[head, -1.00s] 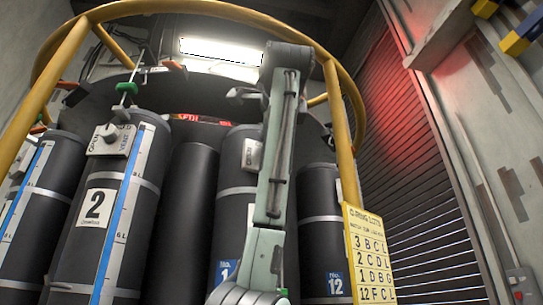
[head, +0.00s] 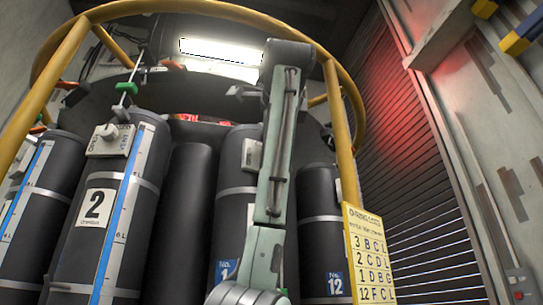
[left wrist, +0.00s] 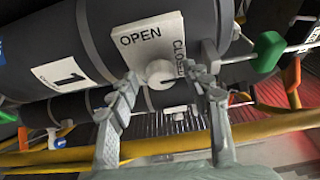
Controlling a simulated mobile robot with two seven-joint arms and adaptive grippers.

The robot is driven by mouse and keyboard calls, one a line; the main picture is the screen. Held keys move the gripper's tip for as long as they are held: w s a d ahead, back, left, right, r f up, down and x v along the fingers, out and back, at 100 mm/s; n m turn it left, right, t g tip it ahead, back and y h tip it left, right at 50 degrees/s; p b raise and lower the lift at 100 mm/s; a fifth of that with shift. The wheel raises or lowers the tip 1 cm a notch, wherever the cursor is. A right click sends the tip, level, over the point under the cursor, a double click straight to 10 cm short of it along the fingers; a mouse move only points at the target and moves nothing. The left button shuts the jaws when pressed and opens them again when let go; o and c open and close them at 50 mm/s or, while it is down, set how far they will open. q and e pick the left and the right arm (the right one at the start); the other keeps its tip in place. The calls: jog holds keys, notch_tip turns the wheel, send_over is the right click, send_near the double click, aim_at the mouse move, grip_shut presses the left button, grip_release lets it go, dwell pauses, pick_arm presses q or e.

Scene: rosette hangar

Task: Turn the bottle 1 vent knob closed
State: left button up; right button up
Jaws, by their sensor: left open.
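Bottle 1 (head: 235,215) is a dark cylinder with a grey band, partly behind my arm in the head view. In the left wrist view, bottle 1 (left wrist: 115,35) lies slanted, with a white "1" label (left wrist: 65,76). A pale plate (left wrist: 140,38) marked OPEN and CLOSED carries the round white vent knob (left wrist: 163,73). My left gripper (left wrist: 163,80) is open, its fingers either side of the knob, with gaps seeming to show. I cannot make out which mark the knob points to. The right gripper is not in view.
Bottle 2 (head: 110,215), with its own plate, stands left; bottle 12 (head: 322,225) stands right. A yellow frame (head: 349,140) surrounds the bottles. A code card (head: 368,255) hangs at right.

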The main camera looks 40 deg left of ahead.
pick_arm(q)
jog(key=v, duration=1.1)
jog(key=shift+s+d, duration=0.25)
